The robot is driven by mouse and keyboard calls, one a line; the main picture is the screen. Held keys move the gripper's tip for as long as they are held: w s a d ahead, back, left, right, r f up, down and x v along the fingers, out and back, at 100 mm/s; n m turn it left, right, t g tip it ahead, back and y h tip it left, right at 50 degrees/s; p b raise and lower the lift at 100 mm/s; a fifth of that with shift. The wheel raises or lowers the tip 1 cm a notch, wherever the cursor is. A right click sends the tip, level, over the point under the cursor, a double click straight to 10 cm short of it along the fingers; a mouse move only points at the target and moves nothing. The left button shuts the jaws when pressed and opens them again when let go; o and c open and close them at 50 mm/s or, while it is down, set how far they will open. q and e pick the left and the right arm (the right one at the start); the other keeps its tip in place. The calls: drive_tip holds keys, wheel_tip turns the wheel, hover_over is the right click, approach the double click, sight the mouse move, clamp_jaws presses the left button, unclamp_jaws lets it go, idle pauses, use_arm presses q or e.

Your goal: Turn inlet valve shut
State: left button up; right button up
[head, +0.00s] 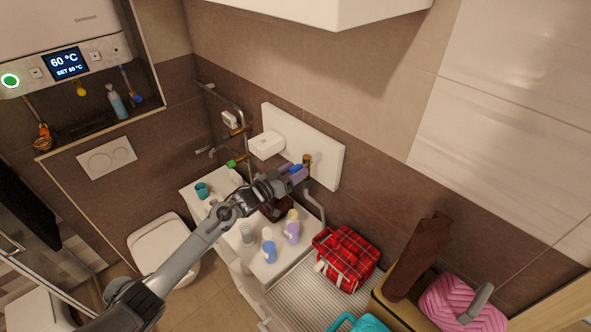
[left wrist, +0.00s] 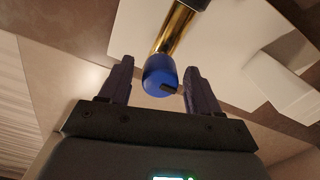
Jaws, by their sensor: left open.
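The valve with a blue knob (left wrist: 158,80) on a brass stem (left wrist: 176,28) stands out from a white wall panel (head: 325,153). My left gripper (left wrist: 158,66) is open, with one finger on each side of the blue knob. A gap shows beside each finger in the left wrist view, and I cannot tell whether either touches it. In the head view my left gripper (head: 291,176) reaches the panel from the lower left. The brass fitting (head: 307,159) shows just beyond the fingers, which partly hide the knob. My right gripper is not in view.
A white box (head: 267,145) sticks out from the panel, left of the valve. A grey hose (head: 316,203) hangs below. Bottles, including a purple one (head: 292,232) and a blue one (head: 269,252), stand on the white surface below my arm. A red plaid bag (head: 345,258) lies to the right.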

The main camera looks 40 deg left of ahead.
use_arm(q)
drive_tip(key=shift+w+d, duration=0.1)
drive_tip(key=shift+w, duration=0.35)
drive_tip(key=c, duration=1)
drive_tip(key=shift+c, duration=0.2)
